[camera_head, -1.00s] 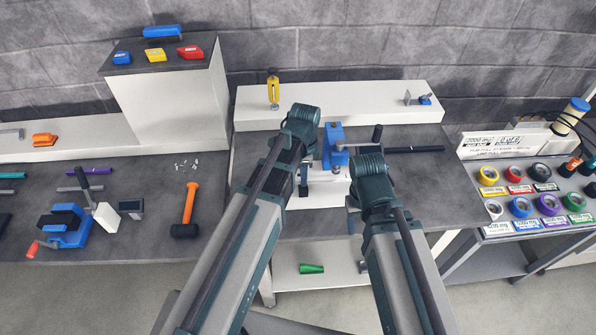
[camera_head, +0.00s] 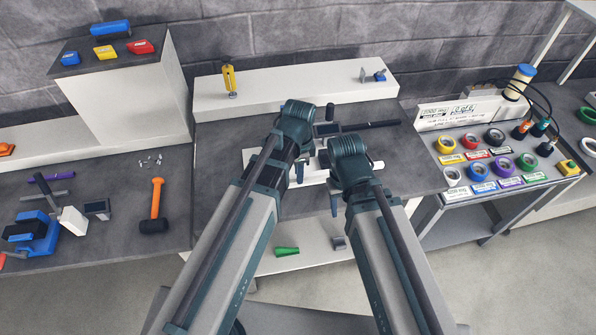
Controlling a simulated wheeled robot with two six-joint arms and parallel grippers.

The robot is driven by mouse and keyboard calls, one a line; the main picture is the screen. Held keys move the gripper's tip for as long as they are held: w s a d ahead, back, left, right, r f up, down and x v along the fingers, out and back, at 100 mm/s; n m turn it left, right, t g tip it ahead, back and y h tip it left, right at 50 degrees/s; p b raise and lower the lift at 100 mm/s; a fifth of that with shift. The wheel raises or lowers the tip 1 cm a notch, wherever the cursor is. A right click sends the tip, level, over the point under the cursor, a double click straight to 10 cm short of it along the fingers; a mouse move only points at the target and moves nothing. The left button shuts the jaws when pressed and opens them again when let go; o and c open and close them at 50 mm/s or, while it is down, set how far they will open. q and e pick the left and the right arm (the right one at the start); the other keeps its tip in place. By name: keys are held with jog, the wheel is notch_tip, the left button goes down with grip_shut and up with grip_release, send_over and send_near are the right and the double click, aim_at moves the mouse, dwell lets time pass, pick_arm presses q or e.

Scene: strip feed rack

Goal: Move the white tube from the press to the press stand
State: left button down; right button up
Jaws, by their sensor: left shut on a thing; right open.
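A white bar end (camera_head: 377,165) shows just right of my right wrist in the head view. It looks like one end of the white tube, but my wrists cover most of it. My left gripper (camera_head: 299,176) points down over the middle table, shut, apparently on the white tube; the contact is not clear. My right gripper (camera_head: 334,205) hangs to its right, open, near the table's front edge. A white flat base (camera_head: 317,178) lies under the grippers. The blue press is hidden behind my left wrist; a black handle (camera_head: 330,112) shows beside it. I cannot pick out the press stand.
A white raised shelf (camera_head: 290,93) runs along the back, with a yellow tool (camera_head: 229,80) on it. A dark bar (camera_head: 371,125) lies on the table behind my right wrist. A green piece (camera_head: 287,251) lies on the lower shelf. An orange hammer (camera_head: 156,205) lies at left.

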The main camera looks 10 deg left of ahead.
pick_arm(q)
jog(key=shift+f, duration=0.2)
pick_arm(e)
jog(key=shift+f, duration=0.2)
pick_arm(q)
jog(key=shift+f+b, duration=1.1)
jog(key=shift+b, duration=0.15)
pick_arm(e)
jog(key=shift+f, duration=1.05)
